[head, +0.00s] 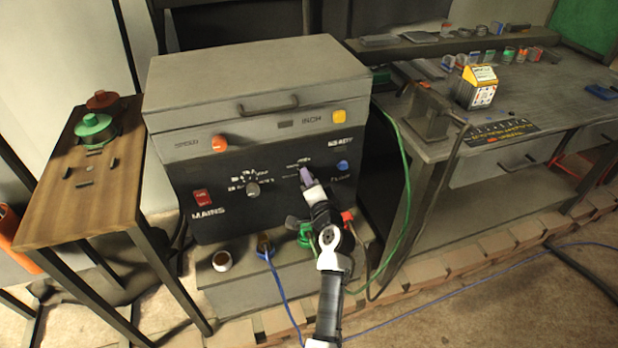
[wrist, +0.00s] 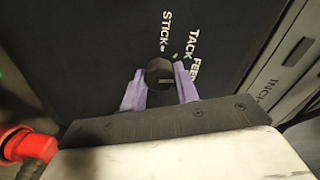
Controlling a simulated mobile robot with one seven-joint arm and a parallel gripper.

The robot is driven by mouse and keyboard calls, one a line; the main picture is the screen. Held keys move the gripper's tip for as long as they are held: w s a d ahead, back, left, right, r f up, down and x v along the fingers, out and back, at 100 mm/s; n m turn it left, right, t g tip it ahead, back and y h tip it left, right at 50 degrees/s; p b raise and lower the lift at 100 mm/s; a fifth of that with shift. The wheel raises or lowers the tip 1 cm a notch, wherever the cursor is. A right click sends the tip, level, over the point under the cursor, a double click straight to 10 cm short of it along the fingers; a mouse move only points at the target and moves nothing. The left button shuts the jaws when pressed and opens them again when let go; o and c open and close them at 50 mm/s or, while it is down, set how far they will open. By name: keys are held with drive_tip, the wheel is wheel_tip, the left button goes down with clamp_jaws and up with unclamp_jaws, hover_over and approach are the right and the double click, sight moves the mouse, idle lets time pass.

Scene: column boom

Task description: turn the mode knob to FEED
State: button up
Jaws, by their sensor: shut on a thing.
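The mode knob (wrist: 159,72) is a dark round knob on the black panel, between my gripper's purple fingers in the wrist view. The labels STICK (wrist: 168,33), TACK (wrist: 191,44) and FEED (wrist: 194,70) stand above and to the right of it. A short light mark on the knob's face lies toward the right finger, roughly on the FEED side; its exact setting is hard to tell. My gripper (wrist: 160,90) is shut on the knob. In the head view my gripper (head: 306,177) reaches the right half of the black panel (head: 215,170) and hides the knob.
Another knob (head: 253,189), a red MAINS switch (head: 203,197), an orange button (head: 218,143), a yellow INCH button (head: 339,117) and a blue button (head: 343,165) surround the area. Cables leave the cabinet's lower front. A workbench (head: 440,145) stands right, a wooden table (head: 60,215) left.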

drive_tip(key=shift+m+p, duration=0.4)
drive_tip(key=shift+m, duration=0.7)
drive_tip(key=o, duration=1)
drive_tip(key=shift+c, duration=0.2)
drive_tip(key=b+v, duration=0.3)
drive_tip(key=v, duration=1)
drive_tip(key=shift+s+d, duration=0.15)
drive_tip(key=shift+s, duration=0.25)
